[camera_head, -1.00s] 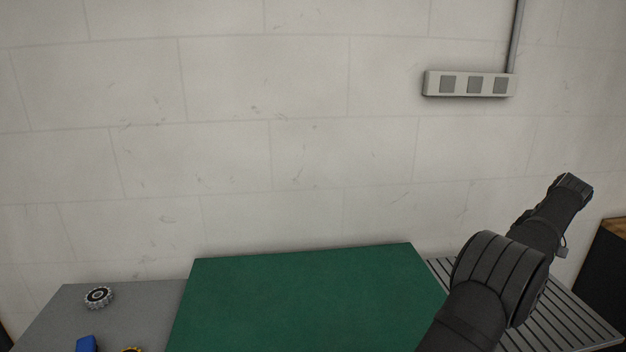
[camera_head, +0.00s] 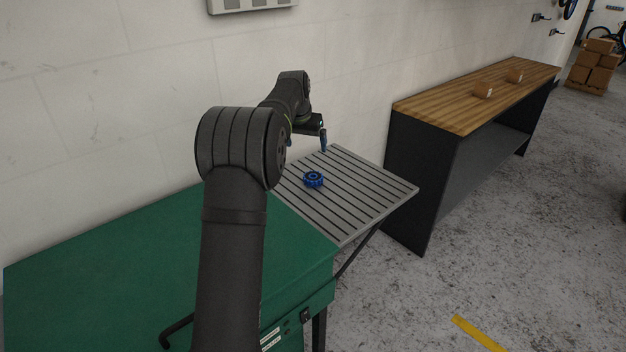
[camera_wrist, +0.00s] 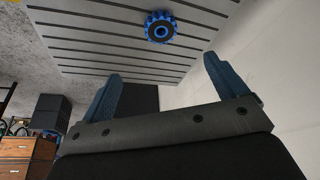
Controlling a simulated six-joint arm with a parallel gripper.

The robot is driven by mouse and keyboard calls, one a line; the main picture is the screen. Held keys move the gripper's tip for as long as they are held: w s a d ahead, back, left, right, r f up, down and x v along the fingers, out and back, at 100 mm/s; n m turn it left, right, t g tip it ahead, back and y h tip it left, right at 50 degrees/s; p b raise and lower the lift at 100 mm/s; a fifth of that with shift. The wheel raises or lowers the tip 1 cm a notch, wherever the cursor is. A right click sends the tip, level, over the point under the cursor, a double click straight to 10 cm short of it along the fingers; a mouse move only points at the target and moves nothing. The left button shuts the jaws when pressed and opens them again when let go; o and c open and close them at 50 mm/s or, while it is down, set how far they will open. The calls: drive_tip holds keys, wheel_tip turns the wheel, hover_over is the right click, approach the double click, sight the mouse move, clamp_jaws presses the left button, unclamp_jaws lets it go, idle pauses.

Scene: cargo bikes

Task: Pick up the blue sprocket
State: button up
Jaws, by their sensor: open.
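The blue sprocket (camera_head: 314,180) lies on the grey slatted shelf (camera_head: 375,195) at the right side of the green bench. It also shows in the wrist view (camera_wrist: 160,27), near the top, beyond the fingertips. My gripper (camera_head: 307,141) is above the back part of the shelf, behind the sprocket in the head view. In the wrist view its two blue fingers (camera_wrist: 163,68) are spread wide with nothing between them. The sprocket is apart from both fingers.
The green bench top (camera_head: 110,255) is bare where it shows. A wood-topped bench (camera_head: 440,105) with small boxes stands to the right, across a floor gap. The pale wall (camera_head: 130,90) runs close behind the shelf. A yellow line (camera_head: 478,333) marks the floor.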

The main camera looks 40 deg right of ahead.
drive_tip(key=m, duration=0.1)
approach(313, 176)
drive_tip(key=shift+h, duration=0.3)
drive_tip(key=x, duration=0.8)
drive_tip(key=shift+a+f, duration=0.2)
drive_tip(key=shift+f, duration=0.15)
drive_tip(key=shift+r, duration=0.1)
drive_tip(key=c, duration=1.3)
